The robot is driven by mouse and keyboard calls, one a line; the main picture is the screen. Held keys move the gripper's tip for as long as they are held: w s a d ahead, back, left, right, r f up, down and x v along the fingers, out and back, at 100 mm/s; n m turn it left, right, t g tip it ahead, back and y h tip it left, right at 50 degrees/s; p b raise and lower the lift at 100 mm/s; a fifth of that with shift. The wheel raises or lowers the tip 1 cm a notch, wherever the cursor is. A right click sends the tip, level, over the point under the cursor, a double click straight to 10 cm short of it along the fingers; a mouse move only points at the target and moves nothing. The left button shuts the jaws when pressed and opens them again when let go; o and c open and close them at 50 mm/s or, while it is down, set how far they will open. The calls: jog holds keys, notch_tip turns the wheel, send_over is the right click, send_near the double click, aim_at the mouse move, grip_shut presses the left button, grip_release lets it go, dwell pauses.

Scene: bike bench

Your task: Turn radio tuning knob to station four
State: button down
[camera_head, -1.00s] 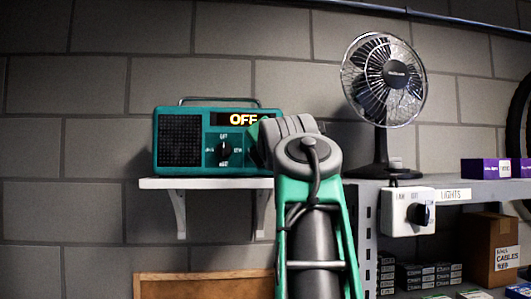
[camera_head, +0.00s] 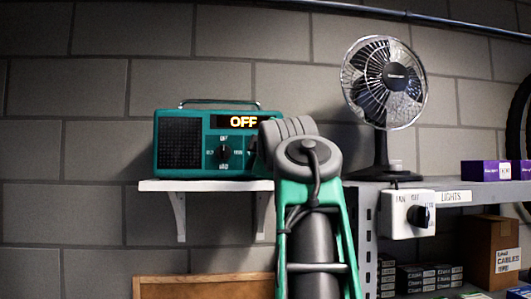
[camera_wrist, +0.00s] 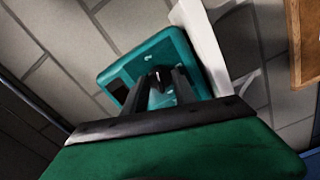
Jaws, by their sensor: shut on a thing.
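The teal radio (camera_head: 182,112) stands on a white shelf, and its lit display (camera_head: 240,121) reads OFF. A dark dial knob (camera_head: 223,151) with small labels around it shows on its front. My wrist hides the radio's right end in the head view, so the gripper's fingertips cannot be seen there. In the wrist view my gripper (camera_wrist: 160,82) reaches the front of the radio (camera_wrist: 118,72). Its two dark fingers are shut on a small dark knob (camera_wrist: 158,77). Which way that knob points I cannot tell.
The white shelf (camera_head: 155,185) carries the radio. A desk fan (camera_head: 383,140) stands to the right on a grey metal shelf. Below it is a white switch box (camera_head: 395,226) with a dark knob. Boxes sit at lower right. The wall above the radio is clear.

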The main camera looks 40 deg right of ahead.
jog(key=shift+m+p, duration=1.6)
jog(key=shift+m, duration=13.9)
jog(key=c, duration=1)
grip_release()
